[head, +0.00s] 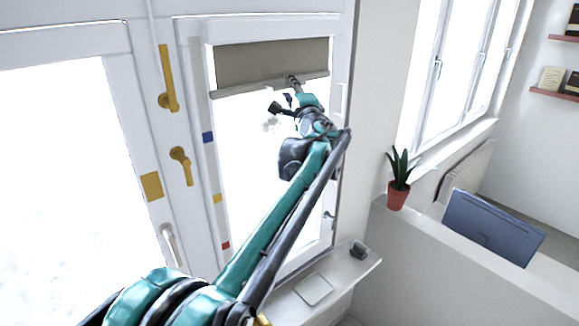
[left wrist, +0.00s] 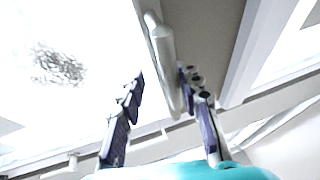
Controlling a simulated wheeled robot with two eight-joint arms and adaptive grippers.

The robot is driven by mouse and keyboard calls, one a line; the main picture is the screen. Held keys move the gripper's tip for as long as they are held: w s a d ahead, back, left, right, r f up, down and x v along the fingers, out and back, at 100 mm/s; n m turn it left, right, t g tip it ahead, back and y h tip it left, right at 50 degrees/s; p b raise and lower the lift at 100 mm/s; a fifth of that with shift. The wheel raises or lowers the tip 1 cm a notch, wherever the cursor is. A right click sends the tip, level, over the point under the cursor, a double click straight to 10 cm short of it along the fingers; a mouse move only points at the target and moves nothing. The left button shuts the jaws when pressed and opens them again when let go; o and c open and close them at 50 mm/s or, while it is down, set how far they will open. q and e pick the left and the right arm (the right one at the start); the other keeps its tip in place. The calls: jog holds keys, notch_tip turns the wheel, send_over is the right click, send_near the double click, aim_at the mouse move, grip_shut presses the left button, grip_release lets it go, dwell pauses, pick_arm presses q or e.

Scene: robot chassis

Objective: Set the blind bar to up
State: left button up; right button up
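The grey-brown blind (head: 262,62) covers the top part of the right window pane. The blind bar (head: 240,90) runs along its lower edge, above the blue marker (head: 208,137) on the frame. My left gripper (head: 288,92) is at the right half of the bar, seen small and partly hidden by its own arm. In the left wrist view, its two fingers (left wrist: 163,85) stand apart. The bar (left wrist: 162,45) shows between them, closer to the right finger; I cannot tell whether they touch. My right gripper is in neither view.
Yellow handles (head: 168,85) are on the window frame at left, with yellow (head: 217,198) and red (head: 225,245) markers lower on the frame. A sill (head: 345,280), a potted plant (head: 397,190) and a blue monitor (head: 492,225) are to the right.

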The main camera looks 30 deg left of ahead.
pick_arm(q)
notch_tip(320, 180, down, 21)
jog(key=b, duration=1)
jog(key=shift+f+b, duration=0.15)
jog(key=shift+b, duration=0.25)
jog(key=shift+d, duration=0.1)
